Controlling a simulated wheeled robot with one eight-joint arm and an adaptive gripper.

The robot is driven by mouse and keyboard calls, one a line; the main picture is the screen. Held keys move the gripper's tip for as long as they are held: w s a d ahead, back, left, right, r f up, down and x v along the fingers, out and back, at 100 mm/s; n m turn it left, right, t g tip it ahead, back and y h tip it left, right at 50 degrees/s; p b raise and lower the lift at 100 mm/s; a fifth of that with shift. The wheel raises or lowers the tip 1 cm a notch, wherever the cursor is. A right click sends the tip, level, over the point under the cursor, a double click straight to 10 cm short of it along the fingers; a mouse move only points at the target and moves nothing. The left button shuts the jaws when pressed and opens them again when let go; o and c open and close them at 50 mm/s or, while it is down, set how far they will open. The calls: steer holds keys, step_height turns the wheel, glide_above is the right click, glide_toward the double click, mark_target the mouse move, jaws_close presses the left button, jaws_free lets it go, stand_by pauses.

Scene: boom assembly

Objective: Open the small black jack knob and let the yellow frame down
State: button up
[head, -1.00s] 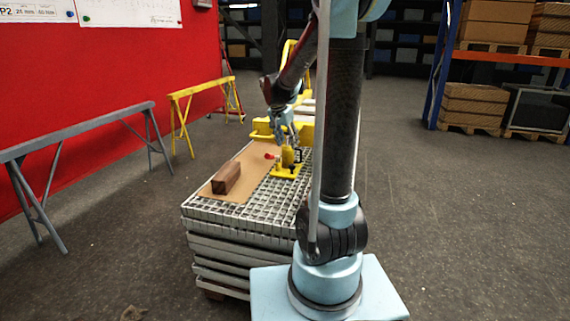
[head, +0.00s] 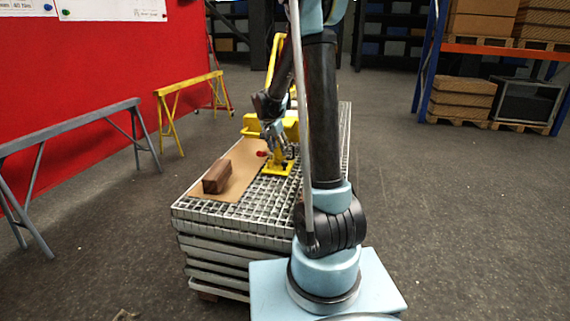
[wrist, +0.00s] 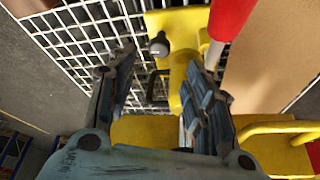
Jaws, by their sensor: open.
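The small black knob (wrist: 158,46) sits on the yellow jack (wrist: 178,58) in the wrist view, ahead of my open jaws and between the directions of the two fingertips. My gripper (wrist: 160,62) is open, with nothing visible held in it. A red-ended handle (wrist: 229,18) rises beside the right finger. In the head view my gripper (head: 279,140) is low over the jack, whose yellow base (head: 277,168) stands on the grating; the gripper hides most of it. The yellow frame (head: 291,128) is behind, partly hidden by my arm. Whether a finger touches the jack I cannot tell.
A brown block (head: 217,177) lies on a cardboard sheet (head: 238,177) on the stacked gratings (head: 215,222). A grey trestle (head: 75,130) and a yellow trestle (head: 190,86) stand at left. The floor at right is clear up to the shelving.

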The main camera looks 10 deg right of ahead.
mark_target(284, 162)
steer(key=shift+x, duration=4.75)
steer(key=c, duration=1)
steer(key=shift+s+d, duration=0.1)
steer(key=shift+d, duration=0.25)
steer(key=shift+a, duration=0.3)
steer(key=shift+c, duration=0.2)
